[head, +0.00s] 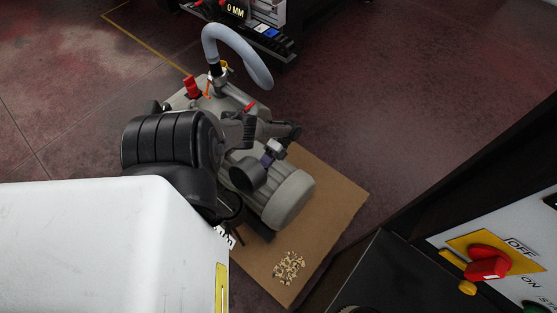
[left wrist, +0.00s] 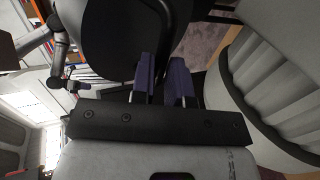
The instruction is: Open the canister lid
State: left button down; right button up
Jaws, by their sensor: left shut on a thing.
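The pump unit (head: 292,198) lies on a brown board, with a dark round canister (head: 248,173) on its near side. In the left wrist view a large black round part (left wrist: 105,40), which looks like the canister or its lid, fills the top. My left gripper (head: 267,159) is at the upper right edge of the dark canister. Its purple fingers (left wrist: 163,80) are shut on a dark part at that edge. The gripped part is mostly hidden between the fingers, so I cannot tell whether the lid is raised. My right gripper is not seen.
The ribbed motor housing (left wrist: 275,85) is close on the right in the left wrist view. A grey hose (head: 240,48) arches over the pump's far end. Wood chips (head: 289,267) lie on the board (head: 330,195). A panel with a red switch (head: 488,263) stands at right.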

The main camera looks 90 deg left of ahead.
pick_arm(q)
jog(key=shift+f, duration=0.45)
jog(key=c, duration=1.3)
grip_release()
jog(key=shift+o, duration=0.7)
jog(key=shift+d, duration=0.1)
jog(key=b+v, duration=0.6)
jog(key=v, duration=0.7)
jog(key=shift+w+a+r+b, duration=0.2)
jog(key=shift+w+b, duration=0.05)
jog(key=shift+b, duration=0.15)
jog(key=shift+r, duration=0.1)
